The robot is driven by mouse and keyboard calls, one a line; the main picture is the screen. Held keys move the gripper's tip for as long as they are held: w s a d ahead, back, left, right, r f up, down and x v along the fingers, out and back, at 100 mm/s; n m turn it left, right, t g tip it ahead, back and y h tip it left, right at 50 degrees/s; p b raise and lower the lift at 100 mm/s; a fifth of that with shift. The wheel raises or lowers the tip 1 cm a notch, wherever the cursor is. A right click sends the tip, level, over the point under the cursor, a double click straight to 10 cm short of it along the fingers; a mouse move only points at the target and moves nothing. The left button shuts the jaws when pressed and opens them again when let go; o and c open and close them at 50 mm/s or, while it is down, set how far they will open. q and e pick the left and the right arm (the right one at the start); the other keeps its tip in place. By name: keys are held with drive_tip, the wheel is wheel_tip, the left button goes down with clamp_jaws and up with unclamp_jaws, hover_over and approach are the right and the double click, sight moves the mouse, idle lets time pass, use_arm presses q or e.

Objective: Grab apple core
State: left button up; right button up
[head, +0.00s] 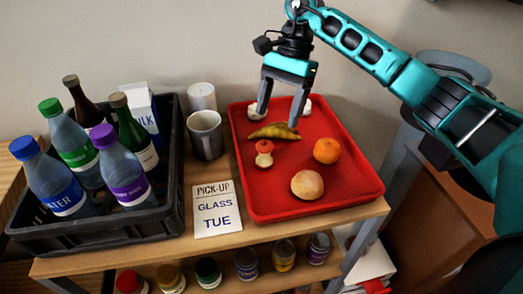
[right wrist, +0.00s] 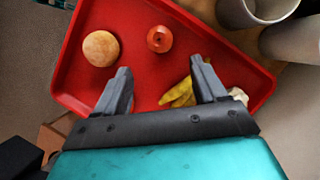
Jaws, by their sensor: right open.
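The apple core (head: 264,153), red on top with a pale narrow middle, stands on the red tray (head: 285,205) left of its centre. In the right wrist view the apple core (right wrist: 159,39) shows as a red round top beyond the fingertips. My right gripper (head: 277,119) is open and empty above the back part of the tray, behind the apple core and over the banana peel (head: 273,131). In the right wrist view my right gripper (right wrist: 160,67) has its fingers wide apart, with nothing between them. My left gripper is not in view.
An orange (head: 327,150), a bun (head: 307,184) and white crumpled pieces (head: 306,107) share the tray. Left of it are a metal cup (head: 205,135), a white cylinder (head: 202,97), a pick-up sign (head: 217,208) and a black crate (head: 100,236) of bottles. Jars line the lower shelf.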

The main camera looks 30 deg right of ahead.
sight(266, 149)
drive_tip(key=x, duration=0.9)
drive_tip(key=shift+a+f, duration=0.25)
drive_tip(key=shift+a, duration=0.05)
drive_tip(key=c, duration=1.1)
